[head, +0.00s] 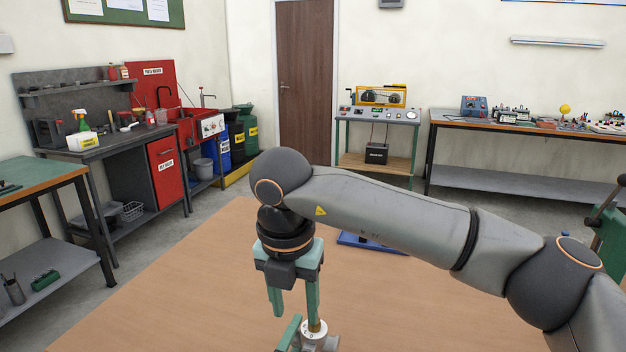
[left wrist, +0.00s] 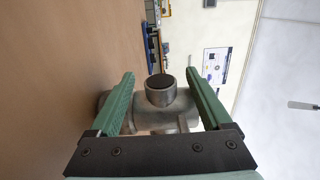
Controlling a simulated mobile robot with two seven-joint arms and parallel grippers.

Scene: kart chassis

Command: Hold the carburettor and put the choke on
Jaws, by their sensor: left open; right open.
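A grey metal carburettor (left wrist: 160,112) with a round dark bore sits between the two fingers of my left gripper (left wrist: 160,74), which is open around it. In the head view only part of the carburettor (head: 322,344) shows at the bottom edge, with a white, brass-topped round part on it. A green left finger shows beside it. My right gripper (head: 293,308) points down just above, open, its right finger close to the brass top; I cannot tell whether they touch. I cannot make out the choke separately.
The brown tabletop (head: 180,295) is mostly clear on the left. A blue tray (head: 358,242) lies behind my right arm, partly hidden. Green equipment with a dark lever (head: 610,225) stands at the right edge. Benches along the walls are farther off.

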